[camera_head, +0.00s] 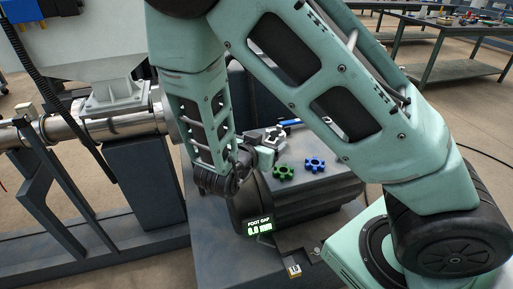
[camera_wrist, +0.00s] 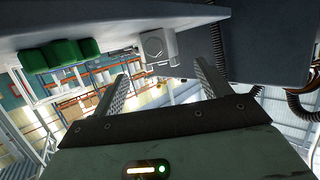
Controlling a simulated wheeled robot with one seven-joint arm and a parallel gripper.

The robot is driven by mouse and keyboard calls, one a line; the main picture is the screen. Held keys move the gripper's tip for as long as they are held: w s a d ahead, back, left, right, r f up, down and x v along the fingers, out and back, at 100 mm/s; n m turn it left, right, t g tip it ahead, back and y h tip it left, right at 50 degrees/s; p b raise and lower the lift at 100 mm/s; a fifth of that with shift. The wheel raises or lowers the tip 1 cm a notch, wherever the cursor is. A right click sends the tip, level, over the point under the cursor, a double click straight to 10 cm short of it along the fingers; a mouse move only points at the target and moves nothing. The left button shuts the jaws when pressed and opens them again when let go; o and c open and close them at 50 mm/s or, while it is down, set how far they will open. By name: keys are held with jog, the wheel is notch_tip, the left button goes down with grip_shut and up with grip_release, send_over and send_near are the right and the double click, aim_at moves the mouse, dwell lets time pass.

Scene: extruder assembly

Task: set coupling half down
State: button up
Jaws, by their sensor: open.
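My gripper (camera_head: 266,141) is low over the dark motor-like housing, partly hidden by my own wrist. In the wrist view its two fingers (camera_wrist: 162,70) stand wide apart. A light grey block with a hex-headed bolt (camera_wrist: 158,45) shows beyond and between the fingertips; I cannot tell whether it is the coupling half. No finger visibly clamps it. A green toothed piece (camera_head: 284,172) and a blue toothed piece (camera_head: 314,164) lie right of my gripper on the housing top. The green one also shows in the wrist view (camera_wrist: 62,54).
The dark housing (camera_head: 310,205) stands on a grey bench. A display (camera_head: 259,227) reads "FOOT GAP 0.0 mm". A metal barrel (camera_head: 125,125) on a dark support is at left. A small tagged part (camera_head: 294,270) lies at the front. Workbenches (camera_head: 455,70) stand behind.

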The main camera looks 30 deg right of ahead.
jog(key=a+n+t+y, duration=0.1)
jog(key=a+n+y, duration=0.4)
jog(key=a+y, duration=0.95)
jog(key=s+a+r+n+g+y, duration=0.1)
jog(key=s+a+r+n, duration=0.15)
jog(key=a, duration=0.35)
jog(key=s+a+r+n+g, duration=0.1)
jog(key=s+a+n, duration=0.2)
jog(key=a, duration=0.2)
jog(key=s+d+r+n+g+h, duration=0.1)
jog(key=s+d+r+n+g, duration=0.1)
jog(key=s, duration=0.5)
jog(key=s+d+r+n+g+h, duration=0.1)
jog(key=s+d+r+n+g, duration=0.1)
jog(key=s+d+n+g, duration=0.2)
jog(key=s+n, duration=0.3)
jog(key=s, duration=0.1)
jog(key=shift+s+r, duration=0.2)
jog(key=shift+s, duration=0.05)
jog(key=shift+d, duration=0.1)
